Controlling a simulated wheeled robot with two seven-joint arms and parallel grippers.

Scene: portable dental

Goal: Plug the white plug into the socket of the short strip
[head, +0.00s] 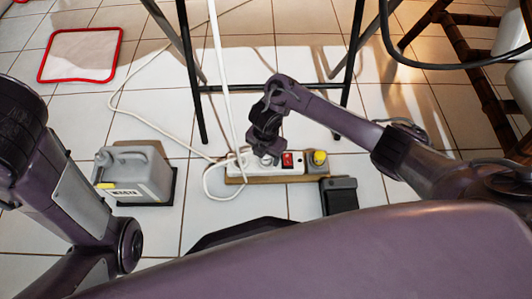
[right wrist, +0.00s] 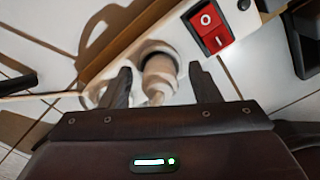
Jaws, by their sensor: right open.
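The short white strip (head: 295,170) lies on a wooden board on the floor, with a red switch (head: 288,160) on it. My right gripper (head: 265,156) is over the strip's left part, pointing down. In the right wrist view its open fingers (right wrist: 164,78) stand on either side of the white plug (right wrist: 158,72), with gaps beside it. The plug sits at a round socket (right wrist: 150,48) of the strip; how deep it is in, I cannot tell. The head view mostly hides the plug behind the gripper. My left gripper is out of view.
A yellow-topped plug (head: 319,157) is at the strip's right end, with a dark box (head: 338,195) in front. A white cable (head: 170,150) loops across the tiles. Black table legs (head: 193,80) stand behind.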

